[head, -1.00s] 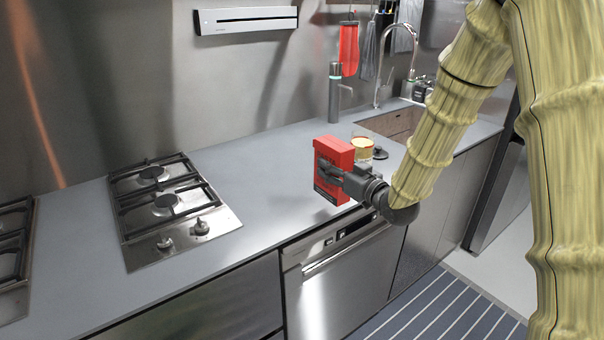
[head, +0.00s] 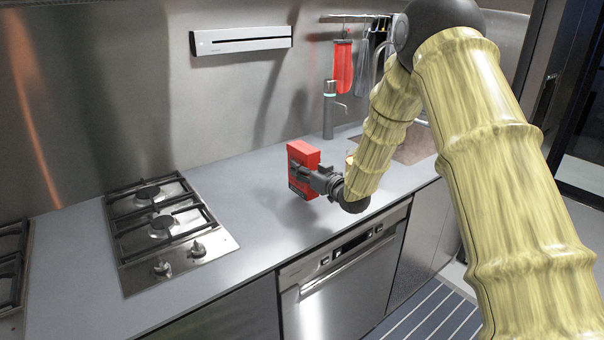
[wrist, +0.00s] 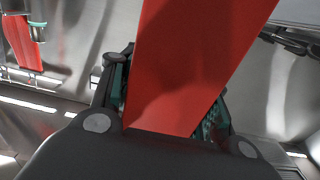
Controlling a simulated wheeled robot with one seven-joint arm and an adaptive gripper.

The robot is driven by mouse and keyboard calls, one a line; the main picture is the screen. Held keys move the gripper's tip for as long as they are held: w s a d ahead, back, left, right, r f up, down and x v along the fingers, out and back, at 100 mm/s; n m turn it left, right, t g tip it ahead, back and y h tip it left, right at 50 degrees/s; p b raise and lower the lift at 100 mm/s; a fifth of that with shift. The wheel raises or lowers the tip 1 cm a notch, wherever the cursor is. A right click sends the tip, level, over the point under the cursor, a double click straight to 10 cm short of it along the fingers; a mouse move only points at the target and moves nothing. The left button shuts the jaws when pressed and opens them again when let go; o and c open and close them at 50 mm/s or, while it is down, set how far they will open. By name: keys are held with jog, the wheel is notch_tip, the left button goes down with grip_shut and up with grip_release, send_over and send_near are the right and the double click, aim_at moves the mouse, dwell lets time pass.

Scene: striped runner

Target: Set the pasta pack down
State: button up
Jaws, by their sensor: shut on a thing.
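The pasta pack is a red box (head: 304,160) in the head view, roughly upright over the grey counter between the stove and the sink. My gripper (head: 303,178) is shut on it from the right side. In the wrist view the red pack (wrist: 190,65) fills the middle, between the two fingers of my gripper (wrist: 170,118). I cannot tell for sure whether its base touches the counter.
The grey counter (head: 250,210) is clear between the pack and the gas stove (head: 165,225). A dark tap-like bottle (head: 329,110) stands behind. A glass (head: 350,158) is mostly hidden behind my arm. A dishwasher (head: 340,280) is below.

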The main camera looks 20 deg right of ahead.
jog(key=shift+w+r, duration=0.1)
jog(key=shift+w, duration=0.25)
jog(key=shift+w+f, duration=0.1)
jog(key=shift+f, duration=0.25)
jog(key=shift+f+p, duration=0.6)
jog(key=shift+f, duration=0.85)
jog(key=shift+f, duration=0.15)
jog(key=o, duration=1.3)
